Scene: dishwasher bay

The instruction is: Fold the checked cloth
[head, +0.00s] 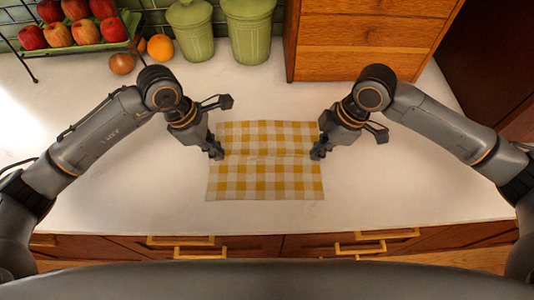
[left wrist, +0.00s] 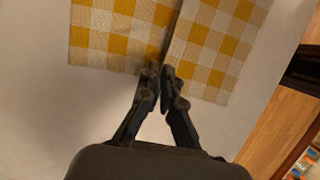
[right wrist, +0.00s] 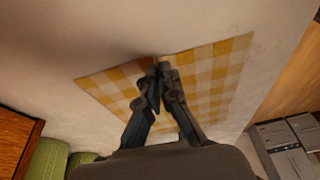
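The yellow-and-white checked cloth (head: 265,178) lies spread on the pale counter, with a raised crease running across its middle between my grippers. My left gripper (head: 217,153) is at the cloth's left edge, its fingers closed together on the edge at the crease. The left wrist view shows the cloth (left wrist: 210,50) bunched at those fingertips (left wrist: 161,74). My right gripper (head: 317,153) is at the right edge, level with the left one, also closed on the edge. In the right wrist view the cloth (right wrist: 205,75) rises to the fingertips (right wrist: 160,72).
Green canisters (head: 248,30) and a wooden cabinet (head: 370,40) stand at the back. A rack of apples (head: 75,28), an onion (head: 121,63) and oranges (head: 160,47) are at the back left. Drawers (head: 230,245) line the front edge. The counter around the cloth is clear.

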